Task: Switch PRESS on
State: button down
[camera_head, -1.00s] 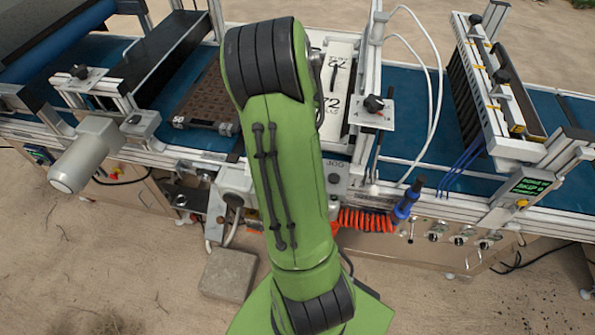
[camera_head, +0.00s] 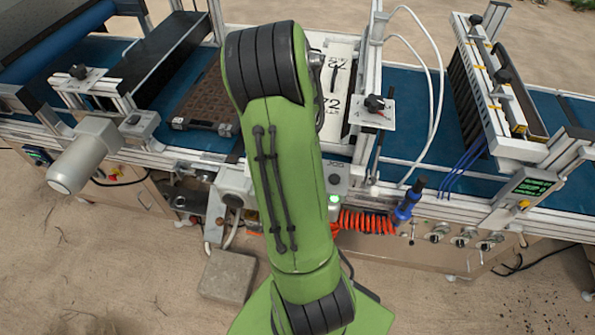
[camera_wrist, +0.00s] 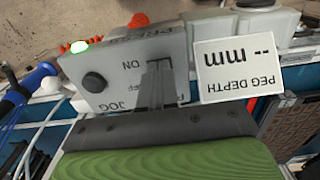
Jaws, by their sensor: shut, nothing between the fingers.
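In the wrist view a grey control box (camera_wrist: 112,72) carries upside-down lettering, with ON and a partly covered OFF beside my fingers. My gripper (camera_wrist: 157,66) is shut and empty, its fingertips at the box face by the ON mark. The fingers cover the switch there, so its lever position and any contact cannot be made out. A green lamp (camera_wrist: 80,46) on the box is lit. It also shows in the head view (camera_head: 333,198), where my green arm hides the gripper and most of the box.
A black round button (camera_wrist: 94,82) sits near JOG and a red knob (camera_wrist: 138,20) at the box's far edge. A white PEG DEPTH panel (camera_wrist: 238,66) stands close beside the fingers. A blue-handled tool (camera_head: 406,207) and orange coiled hose (camera_head: 366,222) are right of my arm.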

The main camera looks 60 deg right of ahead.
notch_tip(320, 180, up, 7)
jog(key=p, duration=0.5)
jog(key=shift+f, duration=0.1)
dwell(0.3)
jog(key=w+a+r+n+t, duration=0.2)
jog(key=w+a+r+n, duration=0.15)
jog(key=a+r, duration=0.35)
jog(key=s+a+r+n+t, duration=0.1)
jog(key=s+a+r+n, duration=0.2)
jog(key=a, duration=0.3)
jog(key=s+a+r+n+t, duration=0.1)
jog(key=s+a+r+n, duration=0.1)
jog(key=a, duration=0.5)
jog(key=s+a+r+n+t, duration=0.1)
jog(key=s+a+r+n, duration=0.2)
jog(key=a+r+n, duration=0.2)
jog(key=shift+s+a+r+t, duration=0.3)
jog(key=shift+s+a, duration=0.05)
jog(key=shift+a, duration=0.45)
